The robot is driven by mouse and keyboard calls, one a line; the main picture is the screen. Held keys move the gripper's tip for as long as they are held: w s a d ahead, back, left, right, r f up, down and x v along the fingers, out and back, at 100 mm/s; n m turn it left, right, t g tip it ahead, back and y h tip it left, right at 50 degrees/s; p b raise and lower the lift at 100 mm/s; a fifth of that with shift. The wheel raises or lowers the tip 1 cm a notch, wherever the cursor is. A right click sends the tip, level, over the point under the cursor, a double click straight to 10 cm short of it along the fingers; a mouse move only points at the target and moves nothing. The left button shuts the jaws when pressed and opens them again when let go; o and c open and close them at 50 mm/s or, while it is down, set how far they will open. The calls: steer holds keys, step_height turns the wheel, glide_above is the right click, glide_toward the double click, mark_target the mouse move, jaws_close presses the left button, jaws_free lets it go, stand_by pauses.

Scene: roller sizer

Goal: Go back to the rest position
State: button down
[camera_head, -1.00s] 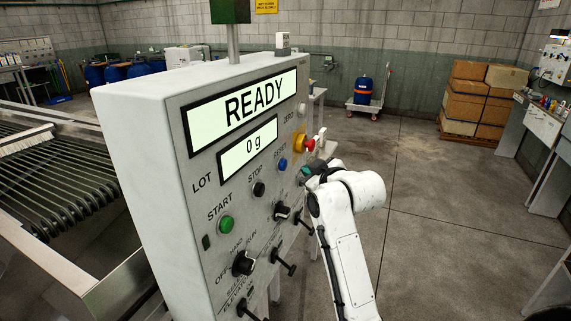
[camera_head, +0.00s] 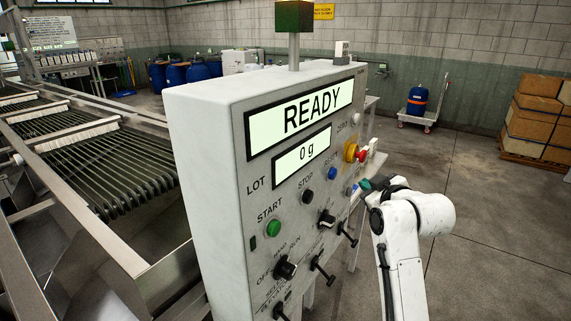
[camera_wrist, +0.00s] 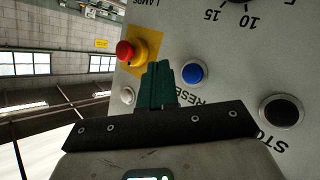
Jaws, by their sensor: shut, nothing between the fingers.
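The control panel (camera_head: 205,150) stands in the middle of the head view. My gripper (camera_head: 368,186) is at the panel's right side, below the red emergency stop (camera_head: 361,155). In the wrist view my gripper's green fingers (camera_wrist: 158,84) are together and empty, with the blue RESET button (camera_wrist: 194,73) to their right and the red stop (camera_wrist: 126,52) to their upper left. I cannot tell how far the fingertips are from the panel face.
The roller sizer (camera_head: 110,170) lies left of the panel. Black knobs and T-handles (camera_head: 322,268) stick out of the panel's lower face. A trolley with a blue drum (camera_head: 417,103) and stacked boxes (camera_head: 540,115) stand at the back right. Floor on the right is open.

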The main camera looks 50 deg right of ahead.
steer(key=a+f+g+y, duration=0.4)
steer(key=a+f+y, duration=0.3)
steer(key=a+f, duration=1.25)
steer(key=s+a+f+g+y, duration=0.1)
steer(key=s+a+f+g, duration=0.2)
steer(key=s+a+f, duration=0.2)
steer(key=s+a+f+n+g+y, duration=0.1)
steer(key=s+a+f+g, duration=0.2)
steer(key=s+a, duration=0.7)
steer(key=shift+s+f, duration=0.15)
steer(key=shift+f, duration=0.75)
steer(key=c, duration=1.8)
jaws_free()
